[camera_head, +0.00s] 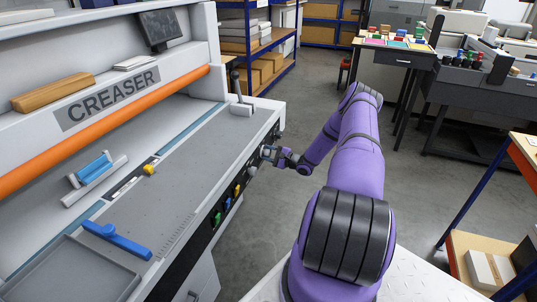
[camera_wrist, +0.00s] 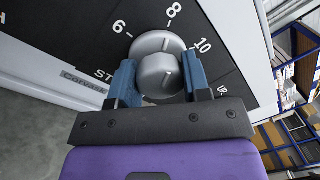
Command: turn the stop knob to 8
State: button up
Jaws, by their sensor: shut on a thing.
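The stop knob (camera_wrist: 158,72) is a round grey knob on a dark panel in the wrist view. The panel label beginning "ST" is partly covered by my left finger. My gripper (camera_wrist: 160,82) has its blue fingers on both sides of the knob, shut on it. In the head view my gripper (camera_head: 268,153) is at the far end of the creaser's front panel, and the knob there is hardly visible.
The creaser (camera_head: 150,150) fills the left side. Its front panel also carries a grey knob (camera_head: 252,171), a yellow knob (camera_head: 238,190) and a green knob (camera_head: 217,217). A lever (camera_head: 236,85) stands near its far end. Open floor (camera_head: 425,185) lies right of my arm.

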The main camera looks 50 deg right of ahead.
jog(key=o, duration=0.9)
jog(key=shift+s, duration=0.1)
jog(key=v, duration=1)
jog(key=shift+s+d+f, duration=0.1)
jog(key=shift+s+d, duration=0.05)
jog(key=shift+s, duration=0.15)
